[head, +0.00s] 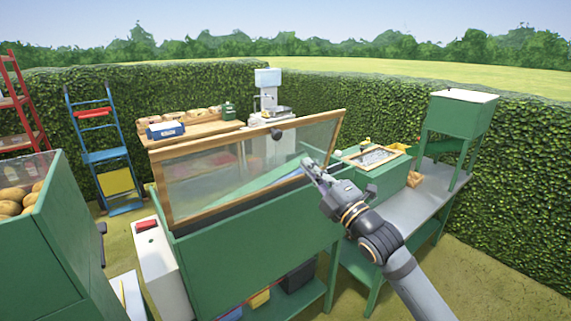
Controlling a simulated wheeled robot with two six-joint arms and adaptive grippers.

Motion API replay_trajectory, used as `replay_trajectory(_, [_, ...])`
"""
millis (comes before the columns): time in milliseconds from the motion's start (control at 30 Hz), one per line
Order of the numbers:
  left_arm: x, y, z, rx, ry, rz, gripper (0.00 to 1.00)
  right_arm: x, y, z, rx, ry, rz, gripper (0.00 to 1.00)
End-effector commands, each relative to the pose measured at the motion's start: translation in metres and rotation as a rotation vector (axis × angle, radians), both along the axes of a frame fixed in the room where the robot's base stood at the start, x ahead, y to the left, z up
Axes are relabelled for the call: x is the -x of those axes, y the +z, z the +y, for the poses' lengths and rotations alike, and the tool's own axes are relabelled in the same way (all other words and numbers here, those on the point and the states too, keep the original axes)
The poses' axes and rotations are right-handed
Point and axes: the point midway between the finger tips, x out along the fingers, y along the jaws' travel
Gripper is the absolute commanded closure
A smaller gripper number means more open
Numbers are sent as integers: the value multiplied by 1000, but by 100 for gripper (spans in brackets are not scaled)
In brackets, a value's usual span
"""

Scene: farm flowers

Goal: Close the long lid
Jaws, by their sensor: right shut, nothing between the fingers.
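The long lid (230,142) is a glass pane in a wooden frame. It stands raised and tilted over a long green box (250,235), open along its top edge. A dark round knob (276,133) shows near the middle of the lid. My right gripper (308,166) is shut and empty. It is in front of the lid's right part, above the box's right end; I cannot tell whether it touches the lid. My left gripper is not in view.
A grey table (430,198) with a smaller green box and a framed panel (373,157) stands at right. A green bin of potatoes (50,235) is at left. A white box (158,262) stands beside the long box.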

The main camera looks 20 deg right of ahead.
Motion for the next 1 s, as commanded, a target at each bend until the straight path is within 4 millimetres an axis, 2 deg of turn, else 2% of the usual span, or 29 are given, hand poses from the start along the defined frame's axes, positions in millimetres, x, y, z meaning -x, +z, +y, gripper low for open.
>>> replay_trajectory(33, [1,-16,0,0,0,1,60,-6,-3,3,-8,6,-8,100])
replay_trajectory(100, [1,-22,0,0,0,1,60,-14,4,9,-6,17,-8,100])
replay_trajectory(300, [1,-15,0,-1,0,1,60,-53,22,21,-6,16,-2,100])
replay_trajectory(500, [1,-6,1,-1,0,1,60,-81,32,30,0,15,-2,100])
replay_trajectory(700, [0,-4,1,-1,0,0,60,-91,33,33,4,13,-1,100])
replay_trajectory(1000, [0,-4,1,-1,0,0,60,-92,32,33,5,13,-2,100])
